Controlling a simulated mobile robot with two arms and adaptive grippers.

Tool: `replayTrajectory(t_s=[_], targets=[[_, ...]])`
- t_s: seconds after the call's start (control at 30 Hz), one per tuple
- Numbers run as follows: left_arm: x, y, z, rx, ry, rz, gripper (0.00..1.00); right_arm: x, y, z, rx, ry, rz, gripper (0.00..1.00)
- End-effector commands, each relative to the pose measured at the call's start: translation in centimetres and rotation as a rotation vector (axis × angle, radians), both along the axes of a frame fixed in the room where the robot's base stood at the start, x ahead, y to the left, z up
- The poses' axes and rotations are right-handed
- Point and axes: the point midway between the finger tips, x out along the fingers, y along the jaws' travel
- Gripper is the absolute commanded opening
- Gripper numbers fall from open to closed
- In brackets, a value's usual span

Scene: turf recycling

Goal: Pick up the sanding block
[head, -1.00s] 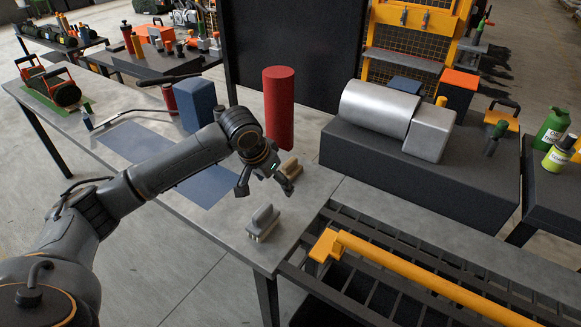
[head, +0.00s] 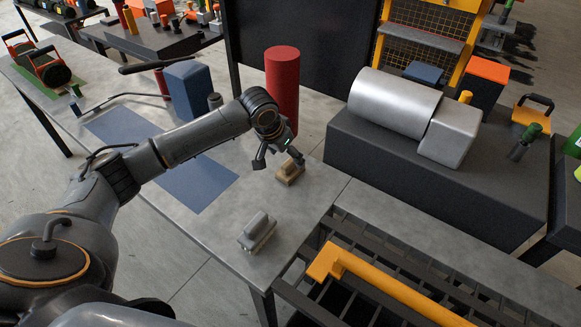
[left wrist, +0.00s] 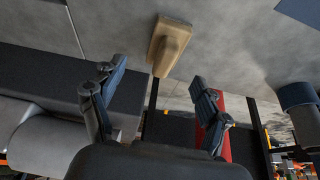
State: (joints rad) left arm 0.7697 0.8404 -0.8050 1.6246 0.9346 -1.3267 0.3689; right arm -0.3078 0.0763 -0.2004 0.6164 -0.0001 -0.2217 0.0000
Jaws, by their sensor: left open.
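The tan block (head: 289,173), which looks like the sanding block, lies on the grey workbench (head: 215,235) near its right end. In the left wrist view the tan block (left wrist: 168,45) lies beyond the fingertips, roughly in line with the gap between them. My left gripper (head: 278,160) is open and empty, close to the tan block and partly covering it in the head view. Its two spread fingers also show in the left wrist view (left wrist: 157,80), with nothing between them. My right gripper is not in view.
A grey block with a ridged handle (head: 257,232) stands nearer the bench's front edge. A red cylinder (head: 282,90) stands behind the tan block. A dark box with a metal cylinder (head: 395,100) is to the right. A slatted rack with a yellow bar (head: 395,290) adjoins the bench.

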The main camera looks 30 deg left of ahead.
Motion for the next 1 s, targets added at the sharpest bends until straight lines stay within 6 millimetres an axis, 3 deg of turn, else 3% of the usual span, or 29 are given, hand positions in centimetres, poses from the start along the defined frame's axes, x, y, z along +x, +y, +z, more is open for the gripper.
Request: replayTrajectory(t_s=[0.17, 0.43, 0.6, 0.9, 0.93, 1.0], targets=[[0.8, -0.1, -1.9, 0.000, 0.000, 0.001, 0.75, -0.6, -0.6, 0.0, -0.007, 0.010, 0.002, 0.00], [1.7, 0.2, -4.5, 0.000, 0.003, 0.003, 0.75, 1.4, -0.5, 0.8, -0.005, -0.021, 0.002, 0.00], [2.5, 0.2, -6.5, 0.000, 0.000, 0.001, 0.75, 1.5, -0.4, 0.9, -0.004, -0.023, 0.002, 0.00], [2.7, 0.1, -7.0, 0.000, -0.001, 0.000, 0.75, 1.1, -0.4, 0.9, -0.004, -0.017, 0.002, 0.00], [2.7, 0.1, -7.0, 0.000, -0.001, 0.000, 0.73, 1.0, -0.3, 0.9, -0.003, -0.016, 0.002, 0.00], [2.7, 0.1, -7.0, 0.000, -0.001, 0.000, 0.59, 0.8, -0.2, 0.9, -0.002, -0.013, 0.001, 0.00]])
